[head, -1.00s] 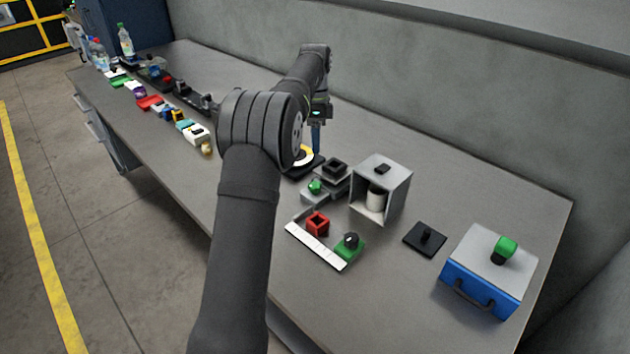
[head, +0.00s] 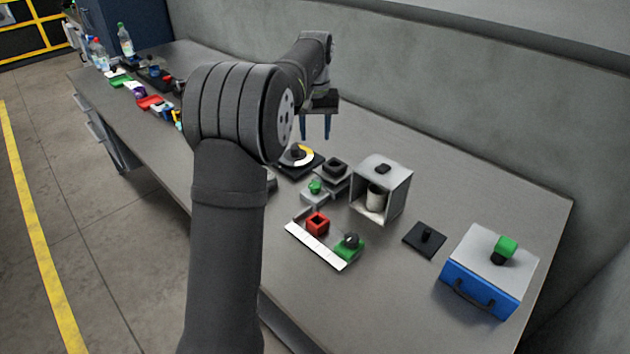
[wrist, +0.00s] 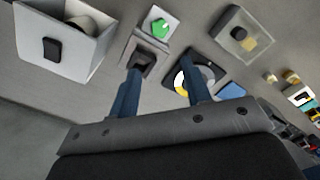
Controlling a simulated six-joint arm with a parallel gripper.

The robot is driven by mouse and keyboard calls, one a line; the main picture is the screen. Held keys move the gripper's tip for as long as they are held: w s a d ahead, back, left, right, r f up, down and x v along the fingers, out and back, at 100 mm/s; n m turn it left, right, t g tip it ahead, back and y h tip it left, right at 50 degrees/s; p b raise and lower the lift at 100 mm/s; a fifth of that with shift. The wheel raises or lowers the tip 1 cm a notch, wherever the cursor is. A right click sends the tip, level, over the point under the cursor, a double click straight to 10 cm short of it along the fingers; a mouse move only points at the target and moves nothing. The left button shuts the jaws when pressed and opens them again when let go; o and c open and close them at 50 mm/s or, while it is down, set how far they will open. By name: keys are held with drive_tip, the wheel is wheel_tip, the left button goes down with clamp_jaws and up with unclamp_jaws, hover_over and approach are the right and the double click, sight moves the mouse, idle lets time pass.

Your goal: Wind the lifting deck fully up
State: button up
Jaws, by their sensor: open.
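I cannot tell for sure which part is the lifting deck. A grey stepped block with a black square socket (head: 335,166) stands mid-bench, with a green knob (head: 315,187) on a low grey base in front of it. Both also show in the wrist view, the socket (wrist: 146,62) near the left fingertip and the green knob (wrist: 160,27) above it. A round dial with a yellow and white ring (head: 298,155) lies left of the block; it shows in the wrist view (wrist: 188,78) by the right fingertip. My gripper (head: 316,136) is open and empty, above the bench behind these.
A grey open-fronted box (head: 398,196) holds a white cylinder. A red square part (head: 317,223) and a green knob block (head: 349,247) sit by a white strip. A black plate (head: 425,239) and a blue case (head: 487,278) stand right. Left-hand items are partly hidden by my arm.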

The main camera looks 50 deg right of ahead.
sight(315, 185)
wheel_tip(315, 185, down, 17)
drive_tip(key=shift+f, duration=0.1)
idle(0.3)
drive_tip(key=c, duration=0.7)
